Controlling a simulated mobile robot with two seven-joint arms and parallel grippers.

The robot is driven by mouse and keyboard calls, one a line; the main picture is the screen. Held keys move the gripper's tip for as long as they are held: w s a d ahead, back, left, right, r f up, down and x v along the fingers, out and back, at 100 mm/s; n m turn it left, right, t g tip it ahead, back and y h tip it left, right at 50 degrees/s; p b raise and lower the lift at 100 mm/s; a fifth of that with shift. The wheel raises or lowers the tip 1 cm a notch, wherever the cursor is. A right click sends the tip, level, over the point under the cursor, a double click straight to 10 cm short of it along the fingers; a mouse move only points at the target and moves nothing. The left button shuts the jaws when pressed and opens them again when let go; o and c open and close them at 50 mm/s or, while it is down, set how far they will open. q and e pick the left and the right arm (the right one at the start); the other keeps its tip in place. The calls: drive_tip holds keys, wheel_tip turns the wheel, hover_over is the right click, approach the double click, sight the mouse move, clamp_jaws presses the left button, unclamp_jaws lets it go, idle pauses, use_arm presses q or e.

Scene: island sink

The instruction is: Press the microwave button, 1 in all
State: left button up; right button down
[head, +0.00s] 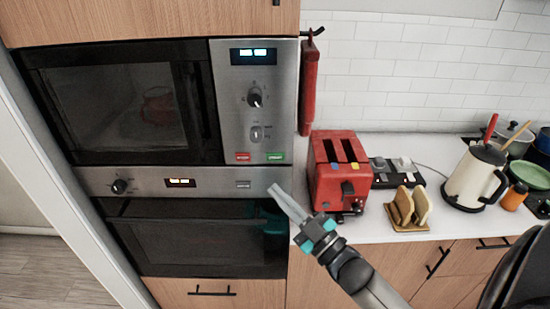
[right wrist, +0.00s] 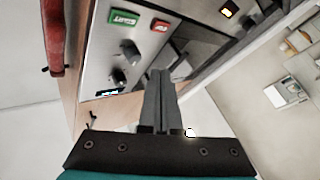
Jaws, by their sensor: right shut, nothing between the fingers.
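The microwave (head: 226,90) is built into the wooden cabinet at the left of the head view, its door closed. A green button (head: 274,157) and a red button (head: 242,156) sit at the bottom of its steel control panel. In the right wrist view the green button (right wrist: 123,18) and red button (right wrist: 160,25) show beyond my fingers. My right gripper (head: 272,188) is shut and empty. In the head view its fingertips appear just below the green button; I see no contact with it. My left gripper is not in view.
An oven (head: 195,240) with its own knob and display is below the microwave. A red toaster (head: 340,175), a toast rack (head: 408,210) and a kettle (head: 474,180) stand on the white counter at right. A red cloth (head: 309,88) hangs beside the microwave.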

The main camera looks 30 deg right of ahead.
drive_tip(key=b, duration=0.3)
approach(267, 156)
drive_tip(key=w+a+r, duration=0.1)
drive_tip(key=w+a, duration=0.1)
drive_tip(key=w, duration=0.1)
drive_tip(key=shift+w+d+r, duration=0.15)
drive_tip(key=shift+w+r, duration=0.15)
drive_tip(key=shift+w, duration=0.25)
drive_tip(key=shift+w, duration=0.1)
idle(1.3)
drive_tip(key=shift+w+d, duration=0.25)
drive_tip(key=shift+w, duration=0.05)
